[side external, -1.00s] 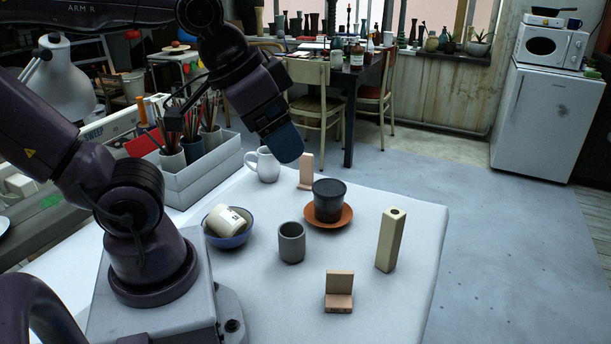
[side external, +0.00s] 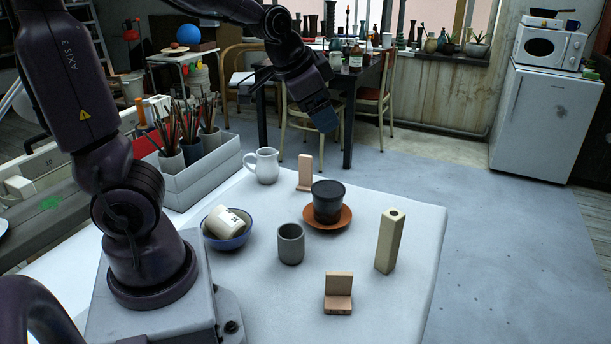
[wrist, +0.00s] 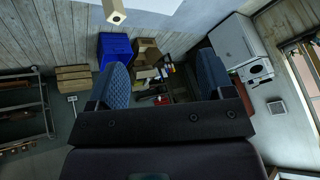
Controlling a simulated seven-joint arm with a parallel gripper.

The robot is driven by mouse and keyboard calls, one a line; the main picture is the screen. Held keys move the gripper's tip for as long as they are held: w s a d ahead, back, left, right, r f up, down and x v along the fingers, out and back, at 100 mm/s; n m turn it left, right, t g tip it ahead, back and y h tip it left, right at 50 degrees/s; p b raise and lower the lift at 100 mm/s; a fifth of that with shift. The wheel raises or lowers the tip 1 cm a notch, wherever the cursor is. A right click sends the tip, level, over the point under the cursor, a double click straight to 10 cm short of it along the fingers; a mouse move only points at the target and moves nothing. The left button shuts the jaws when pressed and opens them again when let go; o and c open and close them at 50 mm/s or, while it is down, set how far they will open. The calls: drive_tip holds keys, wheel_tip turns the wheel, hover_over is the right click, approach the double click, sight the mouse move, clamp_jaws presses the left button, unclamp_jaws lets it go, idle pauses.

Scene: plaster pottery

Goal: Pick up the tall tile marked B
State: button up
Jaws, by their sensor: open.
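A tall, thin pinkish tile (side external: 305,172) stands upright at the back of the white table, right of the white jug. Another pinkish tile (side external: 339,284) stands at the front with a low block at its foot. I cannot read a letter B on either. My gripper (side external: 325,122) is raised above and beyond the back tile, apart from everything. In the wrist view its two blue fingers (wrist: 163,78) are spread with nothing between them. Neither tile can be made out there.
A tall square cream vase (side external: 390,241) stands at the right; it also shows in the wrist view (wrist: 113,12). A grey cup (side external: 290,244), blue bowl (side external: 229,241) with a cup, and white jug (side external: 262,166) stand left.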

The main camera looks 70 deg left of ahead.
drive_tip(key=w+a+f+m+g+y, duration=0.1)
drive_tip(key=a+f+m+y, duration=0.4)
drive_tip(key=a, duration=0.9)
wheel_tip(320, 180, up, 12)
drive_tip(key=m+t+y, duration=0.6)
drive_tip(key=m+y, duration=0.1)
drive_tip(key=m, duration=1.2)
hover_over(305, 165)
drive_tip(key=v, duration=0.5)
wheel_tip(305, 165, down, 34)
drive_tip(key=shift+a+f, duration=0.1)
drive_tip(key=shift+f, duration=0.1)
drive_tip(key=shift+w+a+f, duration=0.2)
drive_tip(key=shift+x, duration=3.45)
drive_tip(key=shift+r, duration=0.15)
drive_tip(key=c, duration=1)
